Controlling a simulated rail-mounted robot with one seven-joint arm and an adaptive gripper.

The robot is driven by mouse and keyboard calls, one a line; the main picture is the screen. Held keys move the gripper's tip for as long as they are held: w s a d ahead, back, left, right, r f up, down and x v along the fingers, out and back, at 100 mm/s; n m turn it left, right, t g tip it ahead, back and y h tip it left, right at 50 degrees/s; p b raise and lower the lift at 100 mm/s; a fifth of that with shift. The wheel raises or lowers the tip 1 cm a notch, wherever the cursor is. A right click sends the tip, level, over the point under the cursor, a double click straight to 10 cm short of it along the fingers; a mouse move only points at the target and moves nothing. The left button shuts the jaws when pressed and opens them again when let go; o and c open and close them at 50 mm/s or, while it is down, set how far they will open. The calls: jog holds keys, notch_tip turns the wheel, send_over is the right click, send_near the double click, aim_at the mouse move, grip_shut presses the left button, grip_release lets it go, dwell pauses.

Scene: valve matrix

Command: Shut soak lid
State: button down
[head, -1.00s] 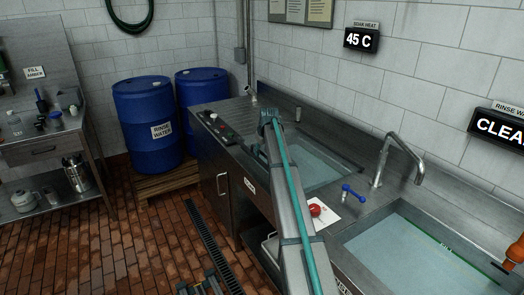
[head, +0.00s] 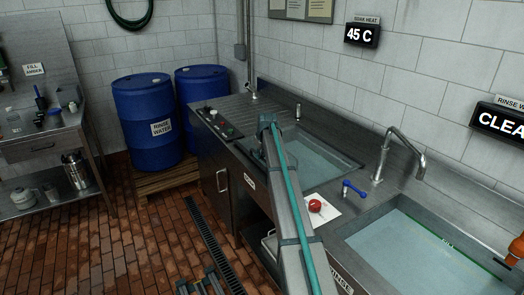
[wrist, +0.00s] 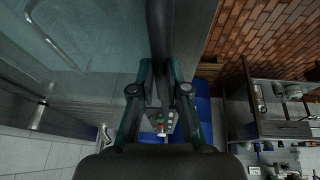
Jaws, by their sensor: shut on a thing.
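My gripper (wrist: 160,88) is in the wrist view with its two dark fingers on either side of a long dark bar (wrist: 160,40). It is shut on this bar, which looks like the soak lid's handle. A grey, see-through surface (wrist: 90,65) fills the left of that view, with a tap dimly visible in it; I cannot tell whether it is the lid or water. In the head view the soak basin (head: 310,160) shows pale water beyond my arm. My arm hides the near left of the basin, and the gripper and lid cannot be made out clearly there.
A control panel (head: 217,124) is left of the basin. Blue drums (head: 147,125) stand beyond it. To the right are a red knob (head: 315,206) on a white card, a blue-handled valve (head: 353,188), a tall tap (head: 405,150) and the rinse basin (head: 420,250).

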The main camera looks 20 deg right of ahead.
jog(key=shift+s+a+f, duration=0.2)
jog(key=shift+a+f, duration=0.05)
jog(key=shift+f, duration=0.35)
jog(key=c, duration=1.2)
grip_release()
jog(key=shift+w+a+f, duration=0.1)
jog(key=shift+w+f, duration=0.05)
jog(key=shift+r, duration=0.2)
jog(key=shift+r, duration=0.25)
jog(key=v, duration=1.1)
jog(key=shift+s+r, duration=0.2)
